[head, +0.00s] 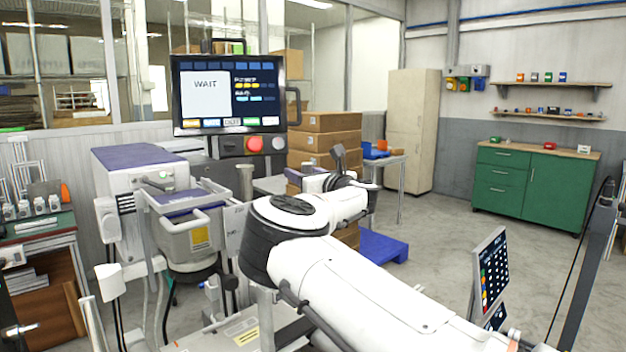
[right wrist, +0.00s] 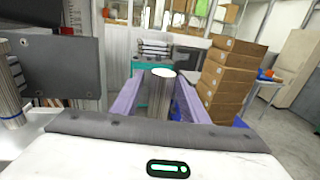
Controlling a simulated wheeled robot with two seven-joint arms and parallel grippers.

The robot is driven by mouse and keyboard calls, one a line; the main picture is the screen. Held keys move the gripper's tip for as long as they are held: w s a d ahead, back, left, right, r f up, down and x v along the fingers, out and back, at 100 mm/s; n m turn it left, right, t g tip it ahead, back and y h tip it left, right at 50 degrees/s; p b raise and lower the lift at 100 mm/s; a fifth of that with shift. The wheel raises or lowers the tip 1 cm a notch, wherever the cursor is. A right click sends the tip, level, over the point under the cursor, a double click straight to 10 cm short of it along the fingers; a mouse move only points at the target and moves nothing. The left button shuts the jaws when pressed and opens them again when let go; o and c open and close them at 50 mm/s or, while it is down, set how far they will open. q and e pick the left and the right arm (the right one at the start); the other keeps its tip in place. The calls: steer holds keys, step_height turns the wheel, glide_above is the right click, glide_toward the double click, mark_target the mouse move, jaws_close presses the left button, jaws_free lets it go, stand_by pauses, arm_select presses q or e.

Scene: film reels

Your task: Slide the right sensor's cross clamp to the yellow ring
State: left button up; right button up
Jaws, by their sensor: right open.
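My right arm reaches in from the lower right of the head view, and its elbow and forearm cover much of the middle. Part of the right gripper (head: 313,182), with purple fingers, shows beyond it. In the right wrist view the right gripper (right wrist: 160,100) is open, with one purple finger on each side of a grey metal post (right wrist: 160,95) with a pale round top. I cannot tell whether either finger touches it. A metal post (head: 245,180) also stands left of the gripper in the head view. I cannot make out the cross clamp, the right sensor or the yellow ring.
A monitor (head: 228,95) reading WAIT stands at the back. Cardboard boxes (head: 325,125) are stacked behind my arm. A grey machine (head: 140,175) with a purple top is at left. In the right wrist view a dark plate (right wrist: 60,65) is close at left.

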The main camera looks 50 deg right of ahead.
steer(key=b+v, duration=0.1)
steer(key=v, duration=0.8)
steer(key=shift+r+b, duration=0.1)
steer(key=shift+b, duration=0.2)
steer(key=shift+d, duration=0.1)
